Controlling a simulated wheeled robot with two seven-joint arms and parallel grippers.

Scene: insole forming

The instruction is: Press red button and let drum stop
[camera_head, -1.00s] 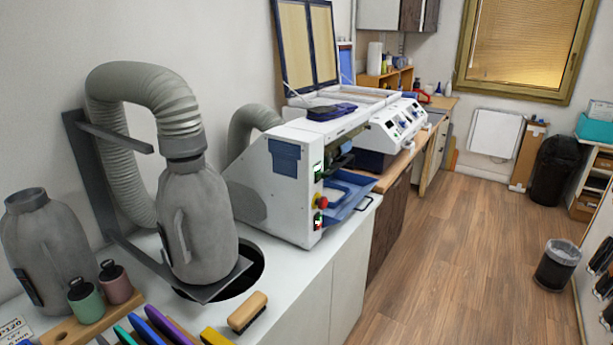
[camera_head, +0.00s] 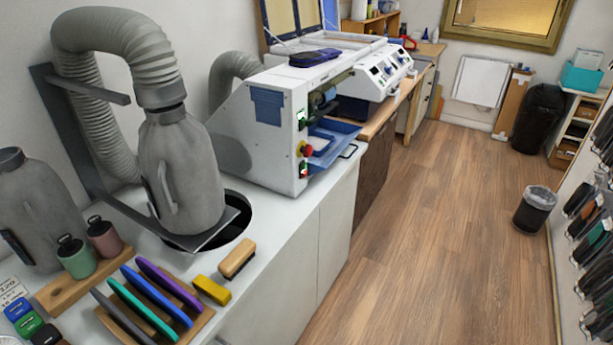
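The white machine (camera_head: 235,135) stands on the white counter, with its side panel facing the aisle. A red button (camera_head: 306,150) sits on that panel, with a green switch (camera_head: 301,119) above it and a small dark and red control (camera_head: 303,170) below it. Rollers or a drum (camera_head: 322,98) show partly in the opening beside the panel; I cannot tell if anything turns. A blue tray (camera_head: 330,140) juts out below the opening. Neither of my grippers shows in this view.
A grey jug-shaped container (camera_head: 180,180) with a thick hose (camera_head: 120,35) stands by a round hole in the counter. The wooden floor aisle (camera_head: 430,230) is clear; a small bin (camera_head: 534,209) stands right.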

